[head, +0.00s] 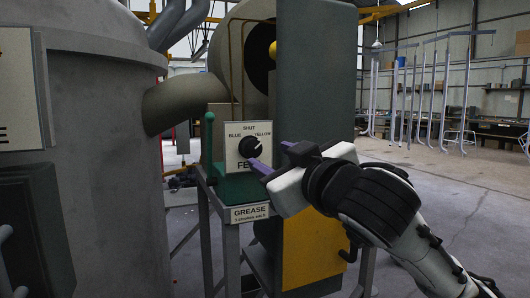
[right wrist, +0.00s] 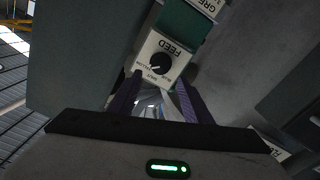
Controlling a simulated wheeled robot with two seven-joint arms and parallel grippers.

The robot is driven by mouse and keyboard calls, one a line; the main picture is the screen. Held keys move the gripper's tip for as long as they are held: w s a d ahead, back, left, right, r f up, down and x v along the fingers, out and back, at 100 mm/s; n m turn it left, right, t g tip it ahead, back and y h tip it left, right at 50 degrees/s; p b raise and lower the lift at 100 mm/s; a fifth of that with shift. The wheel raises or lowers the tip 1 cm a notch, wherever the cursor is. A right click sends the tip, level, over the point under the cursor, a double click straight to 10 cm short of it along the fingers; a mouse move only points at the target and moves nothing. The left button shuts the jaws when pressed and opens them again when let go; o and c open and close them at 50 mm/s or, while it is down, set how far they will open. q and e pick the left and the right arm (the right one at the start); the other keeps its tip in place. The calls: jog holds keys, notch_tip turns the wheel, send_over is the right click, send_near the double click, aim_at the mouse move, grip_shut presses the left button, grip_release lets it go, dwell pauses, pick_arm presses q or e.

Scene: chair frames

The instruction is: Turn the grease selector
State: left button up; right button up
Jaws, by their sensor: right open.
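The grease selector is a round black knob (head: 249,147) on a white plate (head: 233,160) marked SHUT, BLUE, YELLOW and FEED. Its white pointer mark points up and right, toward YELLOW. In the right wrist view the knob (right wrist: 161,64) appears upside down beyond my fingertips. My right gripper (head: 267,155) comes in from the right, its two purple fingers spread and pointing at the plate. It is open and empty; the knob is not between its fingers (right wrist: 156,84). Whether a fingertip touches the plate cannot be told. My left gripper is not in view.
A GREASE sign (head: 250,214) hangs below the plate on a metal stand (head: 229,250). A green handle (head: 210,138) stands left of the plate. A large grey tank (head: 105,150) fills the left; a grey-green column (head: 315,80) rises behind my gripper. The floor at right is open.

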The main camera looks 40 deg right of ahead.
aim_at(254, 150)
jog(key=p+x, duration=0.7)
jog(key=x, duration=0.1)
jog(key=shift+w, duration=0.35)
jog(key=shift+c, duration=0.7)
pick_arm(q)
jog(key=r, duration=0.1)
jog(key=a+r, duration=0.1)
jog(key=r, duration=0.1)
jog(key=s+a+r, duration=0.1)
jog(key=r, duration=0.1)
pick_arm(e)
jog(key=shift+f, duration=0.1)
jog(key=c, duration=0.5)
